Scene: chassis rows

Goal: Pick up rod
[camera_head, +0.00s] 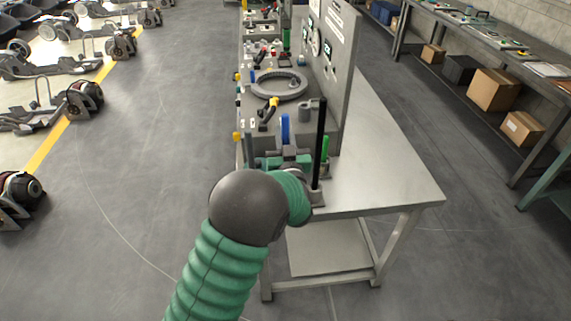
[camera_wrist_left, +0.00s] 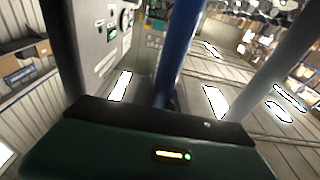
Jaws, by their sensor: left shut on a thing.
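A blue rod (camera_head: 285,129) stands upright at the near end of the bench fixtures in the head view. It also shows in the left wrist view (camera_wrist_left: 181,45), rising from just beyond the palm, between a dark bar on the left and a grey bar on the right. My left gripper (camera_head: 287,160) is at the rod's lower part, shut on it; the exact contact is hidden. The dark front edge of its palm (camera_wrist_left: 160,122) crosses the wrist view. My right gripper is out of view.
A grey upright panel (camera_head: 340,60) stands right behind the fixtures. A grey ring (camera_head: 280,85) and a yellow-ended part (camera_head: 268,110) lie farther back. The metal bench top (camera_head: 385,165) is clear to the right. Boxes (camera_head: 493,90) sit under another bench.

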